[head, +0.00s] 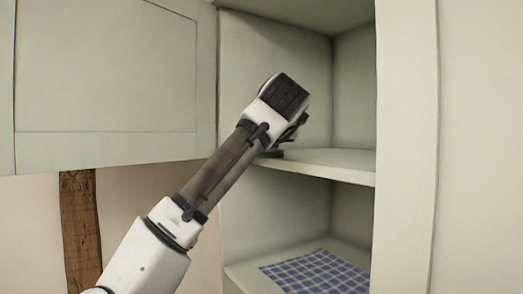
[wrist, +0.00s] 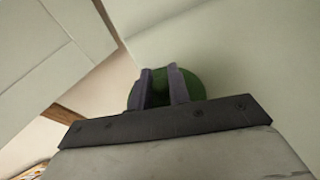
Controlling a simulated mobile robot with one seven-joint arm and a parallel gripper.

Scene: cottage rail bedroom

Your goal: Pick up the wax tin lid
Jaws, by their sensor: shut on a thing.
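The wax tin lid (wrist: 195,85) shows as a round green thing at my fingertips in the wrist view. My gripper (wrist: 158,88) is shut on it, with the two dark fingers across its face and green showing between and beside them. In the head view my gripper (head: 292,135) is at the middle shelf of the open cabinet, close to its left side. I cannot tell whether the lid touches the shelf.
The cabinet's middle shelf (head: 340,163) is bare on its right part. A blue checked cloth (head: 318,272) lies on the shelf below. The open cabinet door (head: 105,75) stands to the left of my arm. The cabinet's right frame (head: 405,150) bounds the opening.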

